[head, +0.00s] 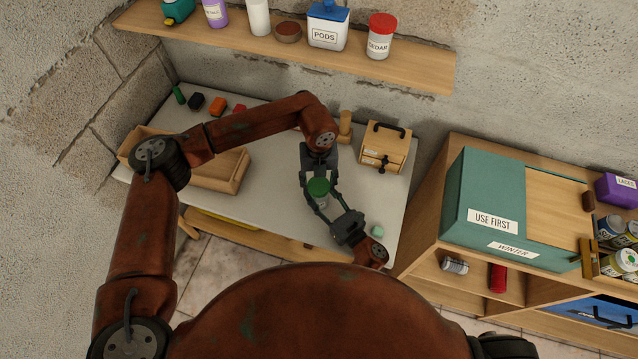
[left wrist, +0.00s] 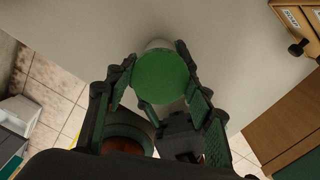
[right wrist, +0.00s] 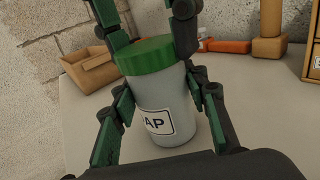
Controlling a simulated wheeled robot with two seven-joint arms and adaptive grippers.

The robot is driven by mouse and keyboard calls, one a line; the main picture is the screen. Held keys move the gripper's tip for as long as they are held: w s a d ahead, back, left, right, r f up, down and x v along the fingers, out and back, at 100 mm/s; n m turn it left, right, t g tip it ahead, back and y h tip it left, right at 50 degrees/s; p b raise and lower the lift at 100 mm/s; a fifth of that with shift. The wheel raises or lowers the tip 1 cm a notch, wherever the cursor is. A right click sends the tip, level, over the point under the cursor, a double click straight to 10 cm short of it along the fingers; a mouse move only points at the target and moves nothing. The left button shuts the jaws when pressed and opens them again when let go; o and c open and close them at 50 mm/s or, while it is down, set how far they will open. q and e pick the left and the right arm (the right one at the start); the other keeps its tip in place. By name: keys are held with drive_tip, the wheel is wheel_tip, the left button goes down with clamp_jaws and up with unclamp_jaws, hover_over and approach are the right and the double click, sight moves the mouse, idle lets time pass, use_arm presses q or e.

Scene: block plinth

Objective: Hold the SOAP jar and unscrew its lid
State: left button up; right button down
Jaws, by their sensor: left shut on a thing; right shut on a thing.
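The SOAP jar (right wrist: 165,108) is a pale cylinder with a green lid (right wrist: 147,56); only "AP" of its label shows in the right wrist view. The lid sits on top of the jar. My right gripper (head: 321,203) is shut around the jar's body from the side. My left gripper (head: 318,178) comes down from above, shut with its fingers on both sides of the lid, as the left wrist view shows around the lid (left wrist: 162,77). I cannot tell whether the lid is loosened or whether the jar's base touches the table.
The white table (head: 275,225) holds a wooden tray (head: 215,175), a wooden box with a black handle (head: 383,148), a wooden peg (head: 345,127) and a pale green block (head: 377,231). A shelf (head: 420,70) of containers hangs behind.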

sight(319, 185)
use_arm(q)
drive_tip(key=shift+r, duration=0.5)
drive_tip(key=shift+r, duration=2)
use_arm(e)
drive_tip(key=c, duration=1.1)
unclamp_jaws()
drive_tip(key=shift+s+d, duration=0.1)
